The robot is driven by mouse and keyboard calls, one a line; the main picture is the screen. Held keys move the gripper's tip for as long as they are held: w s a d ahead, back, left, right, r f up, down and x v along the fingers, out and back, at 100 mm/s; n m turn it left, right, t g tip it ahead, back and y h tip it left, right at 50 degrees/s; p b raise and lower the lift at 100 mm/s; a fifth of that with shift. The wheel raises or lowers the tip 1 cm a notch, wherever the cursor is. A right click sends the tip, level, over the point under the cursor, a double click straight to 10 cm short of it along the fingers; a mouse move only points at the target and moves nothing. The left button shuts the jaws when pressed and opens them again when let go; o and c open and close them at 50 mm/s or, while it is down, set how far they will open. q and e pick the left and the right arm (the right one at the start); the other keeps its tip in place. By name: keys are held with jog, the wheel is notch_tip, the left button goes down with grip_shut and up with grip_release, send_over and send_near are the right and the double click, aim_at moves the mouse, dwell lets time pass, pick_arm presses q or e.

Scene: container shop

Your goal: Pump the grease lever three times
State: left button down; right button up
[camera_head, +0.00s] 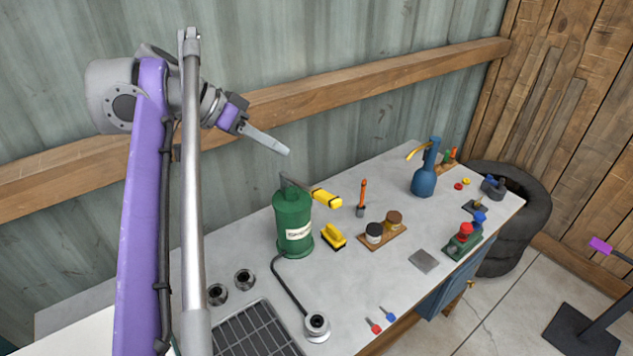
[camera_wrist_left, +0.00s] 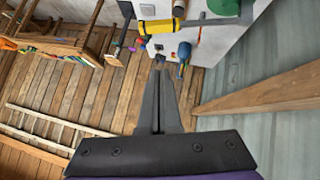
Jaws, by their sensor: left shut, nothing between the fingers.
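The green grease pump (camera_head: 293,235) stands upright on the grey bench. Its lever sticks out to the right from the top and ends in a yellow handle (camera_head: 327,199), which lies roughly level. My left gripper (camera_head: 288,151) is shut and empty, in the air above and behind the pump and apart from the lever. In the left wrist view, the closed fingertips (camera_wrist_left: 159,62) point toward the yellow handle (camera_wrist_left: 158,27), with a gap in the picture between them. Part of the green pump (camera_wrist_left: 222,6) shows at the top edge there. My right gripper is not in view.
An orange tool (camera_head: 362,197), a wooden tray (camera_head: 370,241) with two jars and a blue bottle (camera_head: 426,172) are to the right. A dark hose runs to a round fitting (camera_head: 316,325). A wooden rail (camera_head: 350,77) crosses the wall behind.

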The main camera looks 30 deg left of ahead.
pick_arm(q)
send_over(326, 195)
jog(key=s+a, duration=0.1)
jog(key=a, duration=0.2)
notch_tip(326, 195, down, 7)
jog(key=shift+s+d+f+b, duration=0.1)
jog(key=shift+d+f+b, duration=0.25)
jog(key=shift+f, duration=0.6)
jog(key=shift+s+d+f+b, duration=0.1)
jog(key=shift+d+f+b, duration=0.15)
jog(key=shift+f, duration=0.65)
jog(key=shift+d, duration=0.1)
jog(key=shift+d+f+y, duration=0.25)
jog(key=shift+f+y, duration=0.05)
jog(key=shift+f, duration=0.15)
notch_tip(326, 195, down, 8)
jog(key=s+d+m+t+y, duration=0.1)
jog(key=m+y, duration=0.1)
jog(key=y, duration=0.1)
jog(key=shift+d+t+y, duration=0.3)
jog(key=shift+d, duration=0.05)
jog(key=shift+s+f+b, duration=0.1)
jog(key=shift+f+b, duration=0.1)
jog(key=shift+b, duration=0.1)
